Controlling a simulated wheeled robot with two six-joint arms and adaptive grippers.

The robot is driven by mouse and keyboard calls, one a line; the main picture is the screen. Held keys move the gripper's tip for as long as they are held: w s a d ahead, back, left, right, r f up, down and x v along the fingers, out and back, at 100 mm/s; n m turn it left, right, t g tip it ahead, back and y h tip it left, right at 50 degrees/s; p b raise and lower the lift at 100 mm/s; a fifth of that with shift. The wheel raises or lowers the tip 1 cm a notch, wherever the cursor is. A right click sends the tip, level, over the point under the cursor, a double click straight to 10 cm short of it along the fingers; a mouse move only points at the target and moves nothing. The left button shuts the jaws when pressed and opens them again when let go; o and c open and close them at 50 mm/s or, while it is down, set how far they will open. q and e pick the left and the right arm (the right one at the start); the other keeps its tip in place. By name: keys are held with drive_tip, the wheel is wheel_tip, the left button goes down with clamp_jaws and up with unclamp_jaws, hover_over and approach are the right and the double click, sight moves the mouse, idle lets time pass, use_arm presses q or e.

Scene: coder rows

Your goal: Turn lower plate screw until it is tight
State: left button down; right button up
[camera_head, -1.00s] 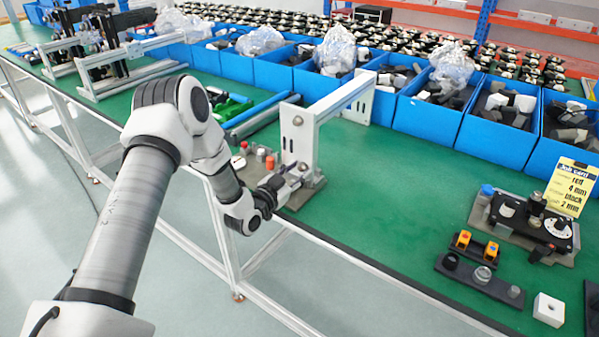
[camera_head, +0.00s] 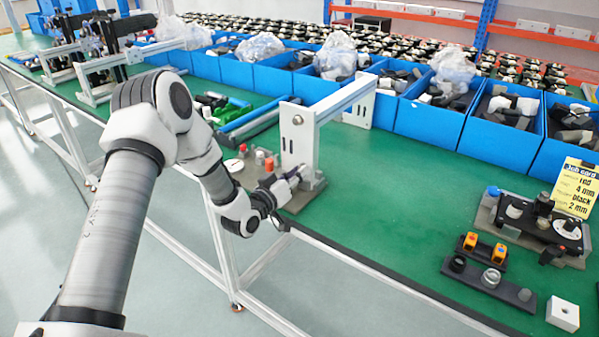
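My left gripper (camera_head: 290,180) is at the foot of a grey upright bracket (camera_head: 298,140) that stands on a grey base plate (camera_head: 308,195) near the table's front edge. The fingers are small and partly hidden by the wrist, so I cannot tell whether they are open or shut. The lower plate screw is not visible; the gripper and bracket cover that spot. My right gripper is not in view.
Blue bins (camera_head: 427,122) with parts and clear plastic bags line the back. At right are a fixture with a dial (camera_head: 567,228), a yellow job card (camera_head: 575,188), a dark tray with orange blocks (camera_head: 483,248) and a white block (camera_head: 562,313). The green table (camera_head: 400,195) between is clear.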

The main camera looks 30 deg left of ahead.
use_arm(q)
drive_tip(key=shift+r+m+p, duration=0.15)
drive_tip(key=shift+m+p, duration=0.2)
drive_tip(key=shift+m, duration=0.55)
drive_tip(key=m+p, duration=0.1)
drive_tip(key=m, duration=0.3)
drive_tip(key=shift+m+p, duration=0.6)
drive_tip(key=shift+m, duration=0.6)
drive_tip(key=shift+w+m, duration=0.1)
drive_tip(key=shift+m, duration=0.7)
drive_tip(key=c, duration=1.2)
unclamp_jaws()
drive_tip(key=shift+o, duration=0.2)
